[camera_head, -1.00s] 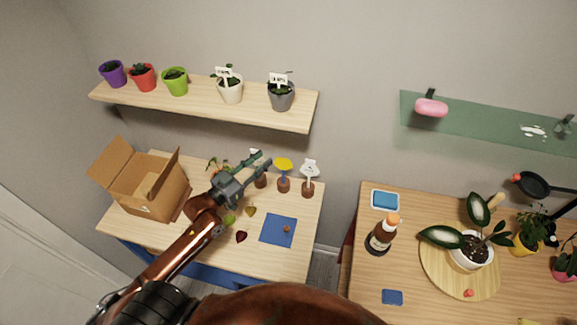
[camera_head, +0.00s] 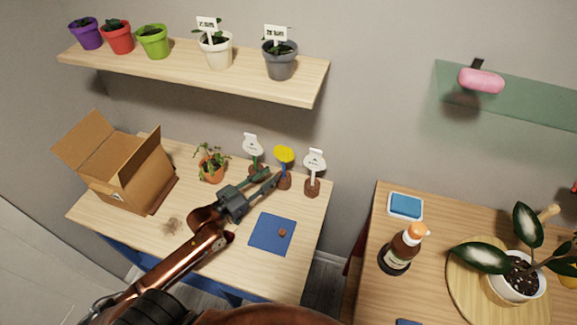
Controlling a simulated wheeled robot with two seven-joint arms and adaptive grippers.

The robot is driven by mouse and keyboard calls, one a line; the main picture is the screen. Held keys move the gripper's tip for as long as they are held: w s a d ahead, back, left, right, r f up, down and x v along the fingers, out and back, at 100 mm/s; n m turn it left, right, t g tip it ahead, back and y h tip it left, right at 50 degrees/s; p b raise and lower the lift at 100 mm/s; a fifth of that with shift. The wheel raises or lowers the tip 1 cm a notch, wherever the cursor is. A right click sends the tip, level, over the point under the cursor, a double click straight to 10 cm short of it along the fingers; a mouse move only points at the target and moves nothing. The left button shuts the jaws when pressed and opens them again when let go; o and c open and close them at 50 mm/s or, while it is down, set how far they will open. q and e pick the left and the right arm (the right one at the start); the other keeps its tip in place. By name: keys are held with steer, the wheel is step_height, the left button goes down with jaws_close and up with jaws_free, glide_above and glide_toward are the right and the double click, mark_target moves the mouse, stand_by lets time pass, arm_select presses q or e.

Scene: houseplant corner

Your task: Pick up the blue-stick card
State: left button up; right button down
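The blue-stick card is a yellow, rounded card (camera_head: 284,153) on a short blue stick, upright in a small brown base (camera_head: 285,183) on the left table. A white card (camera_head: 252,145) on a green stick stands to its left, and a white card (camera_head: 315,160) on a pale stick to its right. My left gripper (camera_head: 273,175) is open, with its fingertips pointing at the blue stick from the lower left. The tips look very close to the stick; I cannot tell if they touch it. My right gripper is out of view.
An open cardboard box (camera_head: 125,174) and a potted plant (camera_head: 211,166) stand left of the gripper. A blue mat (camera_head: 266,240) with a small brown item lies in front. A shelf (camera_head: 190,72) with several pots hangs above. A second table with a bottle (camera_head: 399,252) is at right.

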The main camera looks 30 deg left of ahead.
mark_target(284, 166)
arm_select(q)
steer(key=x, duration=0.5)
steer(key=b+x, duration=0.1)
steer(key=x, duration=0.2)
steer(key=shift+a+f, duration=0.15)
steer(key=shift+f, duration=0.25)
steer(key=shift+c, duration=0.3)
jaws_close()
